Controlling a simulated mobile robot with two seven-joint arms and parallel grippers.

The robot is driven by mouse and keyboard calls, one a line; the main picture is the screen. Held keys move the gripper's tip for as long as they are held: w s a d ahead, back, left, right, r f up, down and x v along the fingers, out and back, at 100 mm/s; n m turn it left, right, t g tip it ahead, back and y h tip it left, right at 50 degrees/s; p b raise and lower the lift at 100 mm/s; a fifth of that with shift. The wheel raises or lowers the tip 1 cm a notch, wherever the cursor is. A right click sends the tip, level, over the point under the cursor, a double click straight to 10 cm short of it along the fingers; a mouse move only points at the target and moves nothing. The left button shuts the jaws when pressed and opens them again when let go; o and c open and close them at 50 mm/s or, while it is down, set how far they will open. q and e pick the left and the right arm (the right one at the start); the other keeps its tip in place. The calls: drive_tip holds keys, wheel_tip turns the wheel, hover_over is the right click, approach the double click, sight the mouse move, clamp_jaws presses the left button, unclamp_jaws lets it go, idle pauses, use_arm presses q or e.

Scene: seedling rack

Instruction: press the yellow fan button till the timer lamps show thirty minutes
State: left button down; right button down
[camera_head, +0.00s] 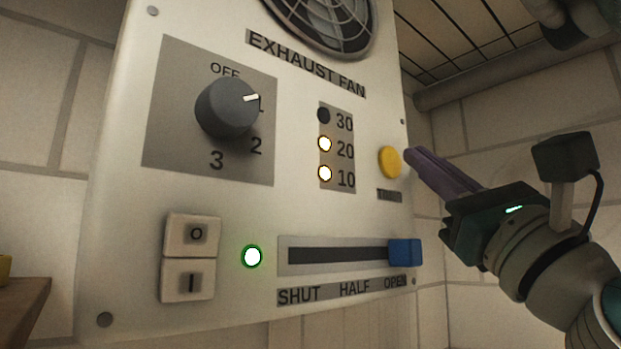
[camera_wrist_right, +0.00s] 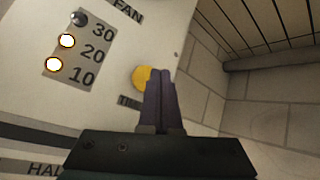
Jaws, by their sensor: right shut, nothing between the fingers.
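The yellow fan button (camera_head: 390,162) sits at the right side of the white exhaust fan panel, above a label reading TIMER. The timer lamps (camera_head: 325,144) stand in a column: 10 and 20 are lit, and 30 is dark. My right gripper (camera_head: 410,156) is shut and empty, with its purple fingertips close beside the yellow button. In the right wrist view the fingers (camera_wrist_right: 160,75) overlap the right part of the button (camera_wrist_right: 141,78); I cannot tell whether they touch it. My left gripper is not in view.
A grey knob (camera_head: 226,106) points near 1. A blue slider (camera_head: 405,252) stands at OPEN, below the button. O and I switches (camera_head: 190,257) sit beside a lit green lamp (camera_head: 252,257). A wooden shelf (camera_head: 22,305) is at lower left.

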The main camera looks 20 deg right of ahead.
idle(0.4)
drive_tip(key=shift+w, duration=0.1)
drive_tip(key=shift+w+a, duration=0.15)
drive_tip(key=shift+w, duration=0.15)
idle(0.4)
drive_tip(key=shift+w+a, duration=0.2)
drive_tip(key=shift+w, duration=0.15)
idle(0.5)
drive_tip(key=shift+s, duration=0.1)
drive_tip(key=shift+s+d, duration=0.35)
drive_tip(key=shift+s, duration=0.3)
